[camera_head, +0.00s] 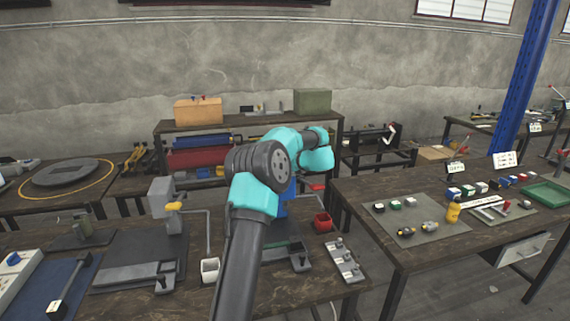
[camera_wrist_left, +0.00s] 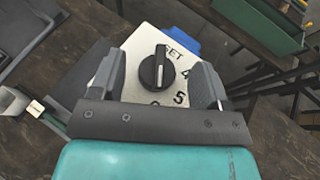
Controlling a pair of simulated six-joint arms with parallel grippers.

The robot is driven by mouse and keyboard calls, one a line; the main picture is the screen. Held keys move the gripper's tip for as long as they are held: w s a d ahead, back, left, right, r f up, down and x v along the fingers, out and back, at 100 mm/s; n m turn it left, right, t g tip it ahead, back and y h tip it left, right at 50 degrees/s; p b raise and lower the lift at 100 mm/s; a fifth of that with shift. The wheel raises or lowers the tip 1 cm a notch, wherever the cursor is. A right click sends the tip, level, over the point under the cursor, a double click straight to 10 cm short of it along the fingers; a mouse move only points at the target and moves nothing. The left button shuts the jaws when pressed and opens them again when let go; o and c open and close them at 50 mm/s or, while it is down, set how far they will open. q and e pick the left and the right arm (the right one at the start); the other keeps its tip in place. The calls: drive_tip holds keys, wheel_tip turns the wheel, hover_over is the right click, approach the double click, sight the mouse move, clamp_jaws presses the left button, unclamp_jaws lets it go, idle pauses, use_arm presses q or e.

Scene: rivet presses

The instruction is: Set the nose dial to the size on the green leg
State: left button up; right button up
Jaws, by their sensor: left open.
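The nose dial (camera_wrist_left: 158,68) is a round black knob with a white pointer line on a white plate (camera_wrist_left: 143,42) in the left wrist view. The plate carries the word SET at the top and the numbers 4, 5 and a partly hidden one down its right side. The pointer line stands nearly upright, its end close to SET. My left gripper (camera_wrist_left: 160,72) is open, with one finger on each side of the knob; I cannot tell whether they touch it. In the head view my arm hides the dial and the fingers. I cannot make out a green leg. My right gripper is not in view.
Behind my arm stands a blue press (camera_head: 283,204), with a red cup (camera_head: 322,222) beside it. A grey press (camera_head: 162,195) stands to the left, and a metal plate with pegs (camera_head: 344,260) lies right. The right table holds small blocks and a green tray (camera_head: 547,193).

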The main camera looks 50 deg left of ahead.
use_arm(q)
drive_tip(key=v, duration=1.6)
drive_tip(key=shift+d, duration=0.25)
drive_tip(key=shift+r, duration=0.1)
